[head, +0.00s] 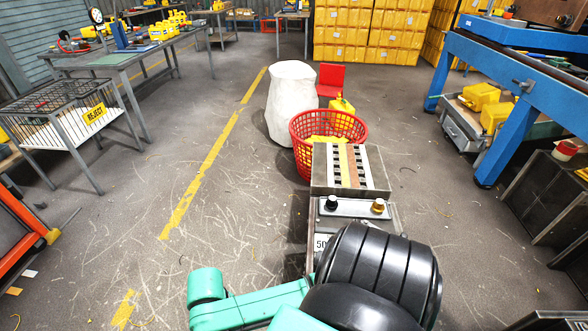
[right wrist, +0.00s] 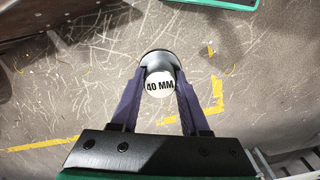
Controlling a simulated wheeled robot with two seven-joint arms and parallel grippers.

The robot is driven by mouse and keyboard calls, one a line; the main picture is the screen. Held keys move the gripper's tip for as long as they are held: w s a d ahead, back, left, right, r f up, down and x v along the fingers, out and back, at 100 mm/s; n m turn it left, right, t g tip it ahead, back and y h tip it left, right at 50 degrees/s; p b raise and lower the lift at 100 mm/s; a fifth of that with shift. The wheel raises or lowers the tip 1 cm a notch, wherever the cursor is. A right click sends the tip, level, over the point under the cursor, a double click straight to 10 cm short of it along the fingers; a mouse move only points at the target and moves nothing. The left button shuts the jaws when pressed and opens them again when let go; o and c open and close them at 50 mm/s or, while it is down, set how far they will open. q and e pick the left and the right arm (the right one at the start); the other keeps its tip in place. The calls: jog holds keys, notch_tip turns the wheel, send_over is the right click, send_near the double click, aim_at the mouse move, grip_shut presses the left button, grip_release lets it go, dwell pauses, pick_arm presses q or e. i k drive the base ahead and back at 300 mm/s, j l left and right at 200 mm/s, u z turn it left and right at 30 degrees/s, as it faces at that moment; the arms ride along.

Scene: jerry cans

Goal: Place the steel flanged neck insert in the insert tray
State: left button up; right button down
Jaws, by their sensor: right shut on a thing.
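In the right wrist view my right gripper (right wrist: 160,82) is shut on a round grey piece with a wide flange, which looks like the steel flanged neck insert (right wrist: 157,59). Its pale end face reads "40 MM" and it is held above the floor. In the head view a light tray (head: 355,208), likely the insert tray, bears a black piece (head: 331,203) at its left and a brass-coloured piece (head: 378,206) at its right. A label below it is partly hidden by my own body. Neither gripper shows in the head view.
A slotted steel bench top (head: 377,168) lies behind the tray, with a red basket (head: 303,155) and white sack (head: 291,90) beyond. A blue bench (head: 518,70) stands at right, a reject cage (head: 62,110) at left. Floor left of the tray is clear.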

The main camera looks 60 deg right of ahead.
aim_at(354, 208)
jog(key=i+j+z, duration=0.2)
jog(key=i, duration=0.25)
jog(key=i+j+z, duration=0.25)
jog(key=i, duration=0.2)
jog(key=i+j+z, duration=0.2)
jog(key=i, duration=0.25)
jog(key=i+l+z, duration=0.3)
jog(key=z, duration=0.15)
jog(key=i+l+z, duration=0.15)
jog(key=i+z, duration=0.55)
jog(key=z, duration=0.2)
jog(key=i+z, duration=0.45)
jog(key=i+j+z, duration=0.2)
jog(key=z, duration=0.3)
